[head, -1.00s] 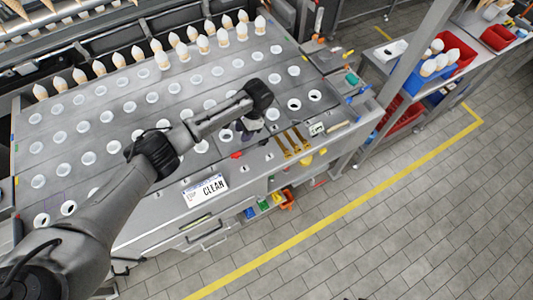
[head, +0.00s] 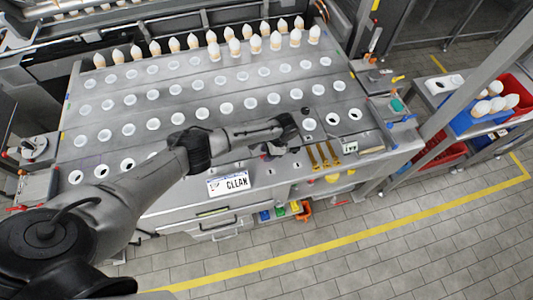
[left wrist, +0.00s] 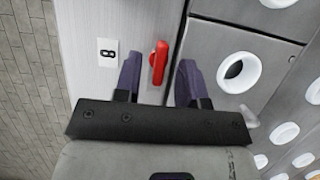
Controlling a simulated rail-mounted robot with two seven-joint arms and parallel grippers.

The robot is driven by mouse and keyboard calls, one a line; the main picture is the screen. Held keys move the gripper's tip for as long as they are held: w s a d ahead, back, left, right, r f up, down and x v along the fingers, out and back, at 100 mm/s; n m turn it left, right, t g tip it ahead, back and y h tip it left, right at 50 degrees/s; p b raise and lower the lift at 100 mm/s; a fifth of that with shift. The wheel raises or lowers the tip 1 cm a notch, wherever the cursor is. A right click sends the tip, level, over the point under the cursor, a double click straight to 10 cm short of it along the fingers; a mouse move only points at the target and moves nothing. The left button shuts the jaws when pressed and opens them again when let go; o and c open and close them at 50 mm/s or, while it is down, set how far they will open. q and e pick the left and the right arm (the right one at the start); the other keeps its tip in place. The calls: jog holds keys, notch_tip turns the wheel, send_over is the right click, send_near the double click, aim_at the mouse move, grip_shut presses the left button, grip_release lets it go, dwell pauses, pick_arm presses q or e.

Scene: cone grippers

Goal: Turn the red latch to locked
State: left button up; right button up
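The red latch (left wrist: 158,62) is a small handle on a pale panel strip in the left wrist view, pointing roughly along the strip. My left gripper (left wrist: 160,68) is open, with one purple finger on each side of the latch and a visible gap to each. I cannot tell whether the fingertips reach down to its height. In the head view my left gripper (head: 270,152) is over the front strip of the table and mostly hides the latch. My right gripper is not in view.
The table has rows of white-rimmed holes, and pale cones (head: 235,47) stand at the back.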

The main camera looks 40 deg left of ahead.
pick_arm(q)
jog(key=shift+s+a+f, duration=0.1)
jog(key=shift+s+f, duration=0.05)
jog(key=shift+f, duration=0.3)
grip_shut()
